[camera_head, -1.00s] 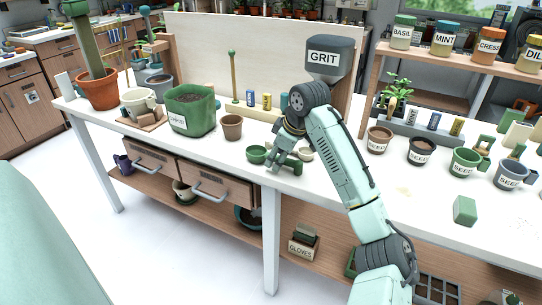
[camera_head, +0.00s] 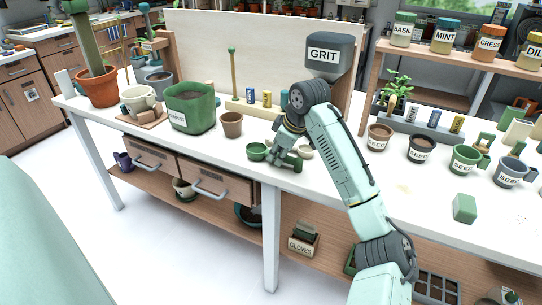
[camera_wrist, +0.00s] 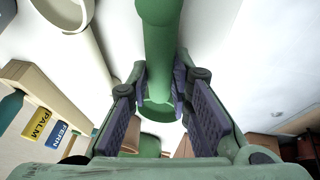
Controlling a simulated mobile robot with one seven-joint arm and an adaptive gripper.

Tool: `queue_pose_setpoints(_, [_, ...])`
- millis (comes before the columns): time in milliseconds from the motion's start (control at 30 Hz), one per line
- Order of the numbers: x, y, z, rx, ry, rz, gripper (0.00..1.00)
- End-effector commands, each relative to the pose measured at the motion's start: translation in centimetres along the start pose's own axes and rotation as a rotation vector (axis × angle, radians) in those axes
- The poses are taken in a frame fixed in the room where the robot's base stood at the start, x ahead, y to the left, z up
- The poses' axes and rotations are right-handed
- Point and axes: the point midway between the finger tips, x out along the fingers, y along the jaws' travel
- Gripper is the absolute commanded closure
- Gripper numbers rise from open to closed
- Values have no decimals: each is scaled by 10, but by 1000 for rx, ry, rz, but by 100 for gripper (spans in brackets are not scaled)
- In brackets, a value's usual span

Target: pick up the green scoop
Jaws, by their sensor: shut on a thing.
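The green scoop (camera_head: 257,151) is on the white worktop near its front edge in the head view, with its round bowl left of my gripper (camera_head: 285,157). In the wrist view, its long green handle (camera_wrist: 159,50) runs down from the top edge between the dark finger pads of my gripper (camera_wrist: 163,105). My gripper is shut on this handle. The fingers and wrist hide part of the scoop in the head view. I cannot tell whether the scoop touches the worktop.
A pale scoop or cup (camera_head: 305,152) lies just right of my gripper. A small brown pot (camera_head: 232,125) and a large green planter (camera_head: 190,108) stand to the left. The grit hopper (camera_head: 330,55) is behind. Several seed pots (camera_head: 421,149) and a green block (camera_head: 465,208) are to the right.

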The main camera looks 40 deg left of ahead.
Motion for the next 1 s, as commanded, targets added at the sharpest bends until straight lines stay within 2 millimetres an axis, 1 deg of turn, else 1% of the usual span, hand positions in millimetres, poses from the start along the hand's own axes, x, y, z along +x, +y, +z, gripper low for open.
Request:
queue_pose_setpoints(233, [-1,0,-1,0,0,1,100])
queue_pose_setpoints(367, [-6,2,-3,-1,0,1,100])
queue_pose_setpoints(467, [-14,4,-6,0,2,2,100])
queue_pose_setpoints(600, [-32,7,-14,-2,2,3,100])
queue_pose_setpoints(667, [-33,-5,-13,-4,2,0,100])
queue_pose_setpoints(767, [-39,-27,-12,-5,3,1,100])
queue_pose_setpoints(967, [-56,-76,-12,-6,2,4,100])
queue_pose_setpoints(1000, [-62,-85,-11,-5,0,7,100])
